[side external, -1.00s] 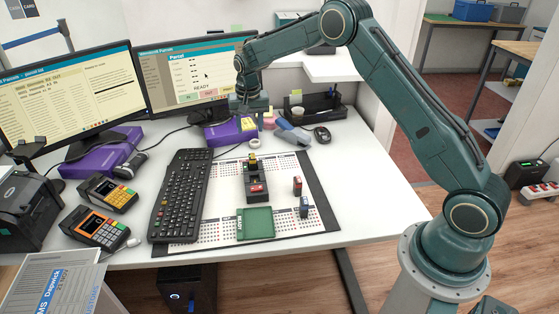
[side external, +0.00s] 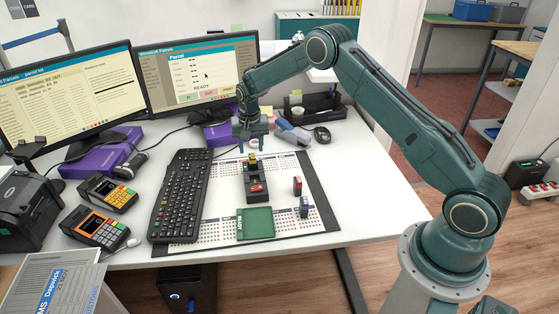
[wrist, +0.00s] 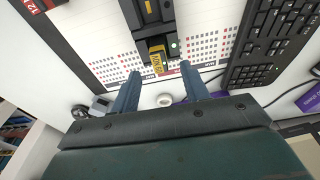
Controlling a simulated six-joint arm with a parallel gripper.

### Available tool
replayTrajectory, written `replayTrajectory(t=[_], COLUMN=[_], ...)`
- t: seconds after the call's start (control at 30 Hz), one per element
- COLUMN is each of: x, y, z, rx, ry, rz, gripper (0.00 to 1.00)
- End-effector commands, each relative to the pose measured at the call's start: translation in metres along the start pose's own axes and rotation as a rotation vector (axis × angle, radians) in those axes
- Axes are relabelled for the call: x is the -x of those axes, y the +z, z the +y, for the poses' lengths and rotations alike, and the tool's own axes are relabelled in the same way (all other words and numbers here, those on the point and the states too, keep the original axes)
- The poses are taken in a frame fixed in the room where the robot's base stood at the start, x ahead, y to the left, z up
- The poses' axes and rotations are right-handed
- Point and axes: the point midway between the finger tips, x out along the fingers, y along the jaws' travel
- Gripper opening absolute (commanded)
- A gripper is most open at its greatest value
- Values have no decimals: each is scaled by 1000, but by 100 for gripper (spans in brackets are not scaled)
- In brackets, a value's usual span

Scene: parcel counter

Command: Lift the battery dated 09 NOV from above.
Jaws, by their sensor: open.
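A black charger-like holder (side external: 256,181) stands on the printed mat. A red battery (side external: 297,186) and a blue battery (side external: 304,207) stand apart on the mat, right of the holder. I cannot read a date on any of them. My gripper (side external: 252,148) is open and empty, above and just behind the yellow battery. In the wrist view the yellow battery (wrist: 157,62) shows between and beyond the open fingertips (wrist: 160,70), its print too small to read.
A green READY tray (side external: 255,223) lies in front of the holder. A keyboard (side external: 182,195) is left of it. The mat's right part holds only the two standing batteries.

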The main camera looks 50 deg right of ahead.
Motion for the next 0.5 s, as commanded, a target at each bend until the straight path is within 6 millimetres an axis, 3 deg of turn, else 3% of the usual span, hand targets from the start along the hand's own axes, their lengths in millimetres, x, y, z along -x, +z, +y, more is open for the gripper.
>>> replayTrajectory(t=[0.5], x=[-18], y=[0], z=[1], rx=[0], ry=[0], rz=[0], gripper=[45])
